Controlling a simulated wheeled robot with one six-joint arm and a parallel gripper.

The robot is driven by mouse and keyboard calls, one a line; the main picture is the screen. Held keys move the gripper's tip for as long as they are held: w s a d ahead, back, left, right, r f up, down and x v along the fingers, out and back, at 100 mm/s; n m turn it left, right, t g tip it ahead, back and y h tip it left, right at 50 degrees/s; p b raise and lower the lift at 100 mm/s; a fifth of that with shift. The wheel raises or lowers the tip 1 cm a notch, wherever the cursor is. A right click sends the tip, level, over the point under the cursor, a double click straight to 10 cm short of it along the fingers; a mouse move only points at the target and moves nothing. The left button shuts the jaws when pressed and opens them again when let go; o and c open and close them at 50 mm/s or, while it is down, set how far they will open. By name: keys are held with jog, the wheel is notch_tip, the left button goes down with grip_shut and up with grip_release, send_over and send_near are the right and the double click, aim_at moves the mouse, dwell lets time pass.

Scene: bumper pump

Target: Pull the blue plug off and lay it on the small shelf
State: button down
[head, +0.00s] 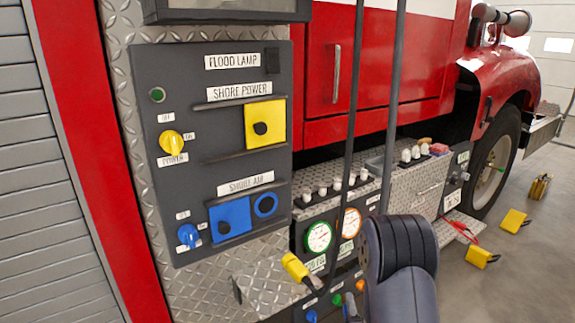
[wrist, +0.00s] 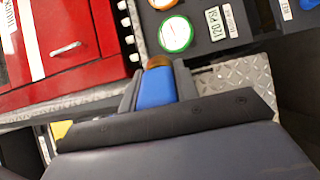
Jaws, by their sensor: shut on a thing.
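In the wrist view my gripper (wrist: 157,86) is shut on the blue plug (wrist: 155,90), which has a brown tip pointing away from the palm. The plug is clear of the panel socket. In the head view my dark arm covers the lower right, and the gripper and plug are hidden there.
The grey panel (head: 217,130) also carries a yellow plate (head: 265,124) and two knobs. Pump gauges (head: 319,236) and several levers are to its right. Two dark vertical bars (head: 352,110) stand in front. Yellow blocks (head: 480,257) lie on the floor at right.

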jog(key=r+p, duration=0.2)
jog(key=w+r+p, duration=0.1)
jog(key=r+p, duration=0.1)
jog(key=p, duration=0.1)
jog(key=r+p, duration=0.2)
jog(key=p, duration=0.1)
jog(key=shift+w+r, duration=0.15)
jog(key=shift+w, duration=0.15)
jog(key=shift+w+a, duration=0.15)
jog(key=shift+a, duration=0.15)
jog(key=w+a+m+g+y+b, duration=0.1)
jog(key=a+m+g+y+b, duration=0.15)
jog(key=a+y+b, duration=0.35)
jog(key=m+g+y+b, duration=0.2)
jog(key=m+g+b, duration=0.15)
jog(key=m, duration=0.55)
send_over(263, 288)
jog(key=shift+s+f, duration=0.25)
jog(key=shift+f, duration=0.35)
jog(key=shift+w+a+f+b, duration=0.1)
jog(key=shift+w+f+b, duration=0.05)
jog(key=shift+f+b, duration=1.65)
jog(key=shift+b, duration=0.1)
